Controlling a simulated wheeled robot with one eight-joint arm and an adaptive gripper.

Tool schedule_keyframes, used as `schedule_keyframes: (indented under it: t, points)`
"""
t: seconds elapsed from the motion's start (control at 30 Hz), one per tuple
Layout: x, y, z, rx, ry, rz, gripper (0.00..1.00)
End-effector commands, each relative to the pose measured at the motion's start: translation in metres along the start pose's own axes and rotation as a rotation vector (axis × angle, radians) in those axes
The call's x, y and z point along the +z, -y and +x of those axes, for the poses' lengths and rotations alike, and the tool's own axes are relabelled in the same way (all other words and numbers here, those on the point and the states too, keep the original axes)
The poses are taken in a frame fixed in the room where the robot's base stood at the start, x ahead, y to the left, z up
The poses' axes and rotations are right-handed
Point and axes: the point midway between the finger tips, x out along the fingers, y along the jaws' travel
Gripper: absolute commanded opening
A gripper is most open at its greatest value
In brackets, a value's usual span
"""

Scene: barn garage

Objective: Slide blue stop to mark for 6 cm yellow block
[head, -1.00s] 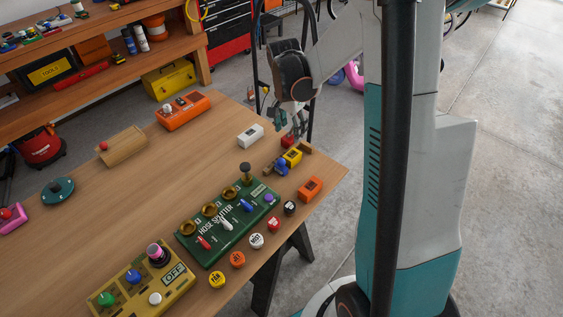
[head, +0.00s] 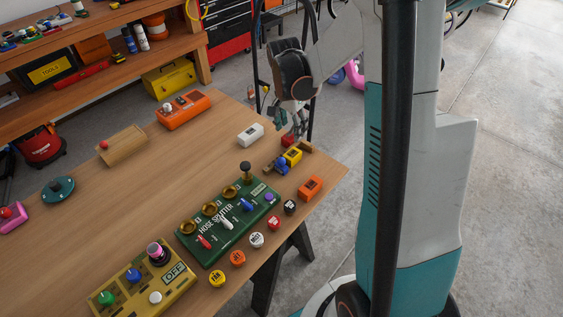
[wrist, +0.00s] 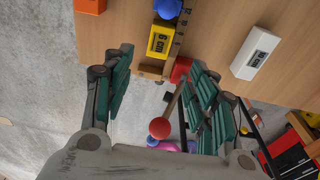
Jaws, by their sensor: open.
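The yellow block (head: 292,156), marked 6 cm, lies in a wooden rail with its far end piece (head: 304,147) near the table's right corner. It also shows in the wrist view (wrist: 159,42), with scale marks along the rail beside it. The blue stop (head: 281,168) is at the near-left side of the yellow block; its round blue knob (wrist: 168,7) is cut by the top edge in the wrist view. I cannot tell whether stop and block touch. My gripper (wrist: 160,68) is open and empty beyond the rail's end, its fingers spread to either side.
A white block (head: 250,134), marked 10 cm in the wrist view, and an orange block (head: 310,188) are nearby. A green hose splitter box (head: 215,240) stands nearer. The table's edge is close to the rail.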

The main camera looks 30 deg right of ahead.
Motion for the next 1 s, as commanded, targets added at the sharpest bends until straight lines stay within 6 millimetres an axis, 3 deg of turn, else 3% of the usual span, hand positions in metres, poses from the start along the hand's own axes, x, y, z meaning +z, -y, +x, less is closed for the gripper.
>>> schedule_keyframes:
  t: [0.27, 0.3, 0.43, 0.57, 0.8, 1.0]
  points:
    - [0.0, 0.0, 0.0, 0.0, 0.0, 0.0, 0.53]
    - [0.0, 0.0, 0.0, 0.0, 0.0, -0.001, 0.44]
    - [0.008, 0.002, -0.002, 0.008, -0.012, -0.08, 0.43]
    - [0.029, 0.005, -0.007, 0.038, -0.052, -0.341, 0.43]
    - [0.076, 0.009, -0.022, 0.144, -0.138, -0.99, 0.43]
    - [0.097, 0.009, -0.032, 0.221, -0.174, -1.328, 0.43]
